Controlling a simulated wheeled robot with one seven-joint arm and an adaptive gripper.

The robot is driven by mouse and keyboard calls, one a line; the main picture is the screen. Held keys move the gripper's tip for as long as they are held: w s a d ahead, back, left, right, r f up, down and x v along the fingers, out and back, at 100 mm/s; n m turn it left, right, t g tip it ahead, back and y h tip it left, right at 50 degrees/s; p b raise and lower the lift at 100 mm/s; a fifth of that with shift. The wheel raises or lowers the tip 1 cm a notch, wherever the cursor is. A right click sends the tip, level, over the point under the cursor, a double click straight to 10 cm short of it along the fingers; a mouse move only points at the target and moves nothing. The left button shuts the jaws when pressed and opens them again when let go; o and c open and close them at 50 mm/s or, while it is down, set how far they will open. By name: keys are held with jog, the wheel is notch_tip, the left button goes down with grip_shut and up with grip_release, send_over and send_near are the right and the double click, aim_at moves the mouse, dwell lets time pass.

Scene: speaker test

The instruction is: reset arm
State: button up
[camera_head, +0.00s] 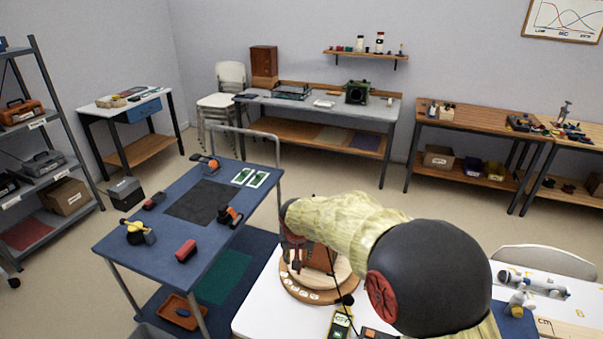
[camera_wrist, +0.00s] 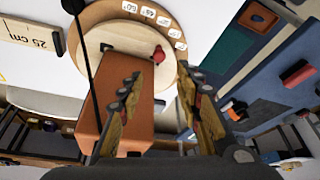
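My arm reaches in from the lower right of the head view, and my gripper (camera_head: 294,258) points down over the round wooden turntable (camera_head: 308,293) on the white table. In the wrist view my gripper (camera_wrist: 159,76) has its two fingers apart with a clear gap. A brown wooden box (camera_wrist: 128,68) stands on the turntable, behind the left finger and partly in the gap; I cannot tell whether a finger touches it. In the head view the box (camera_head: 319,258) is partly hidden by my arm. A small red thing (camera_wrist: 158,54) lies beside the box.
A blue cart (camera_head: 178,228) with several tools stands left of the white table (camera_head: 262,301). A thin dark cable or rod rises close to my gripper. Workbenches line the back wall; open floor lies between.

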jog(key=s+d+f+n+g, duration=0.2)
jog(key=s+d, duration=0.2)
jog(key=s, duration=0.5)
jog(key=s+d+r+t, duration=0.1)
jog(key=s+d+r, duration=0.4)
jog(key=s, duration=0.4)
jog(key=s+d+r+m+t, duration=0.1)
jog(key=s+d+r, duration=0.5)
jog(key=s+r, duration=0.2)
jog(key=s+d+r+m+t, duration=0.1)
jog(key=s+d+r, duration=0.5)
jog(key=s, duration=0.4)
jog(key=shift+v, duration=0.75)
jog(key=shift+w+r, duration=0.1)
jog(key=shift+w, duration=0.05)
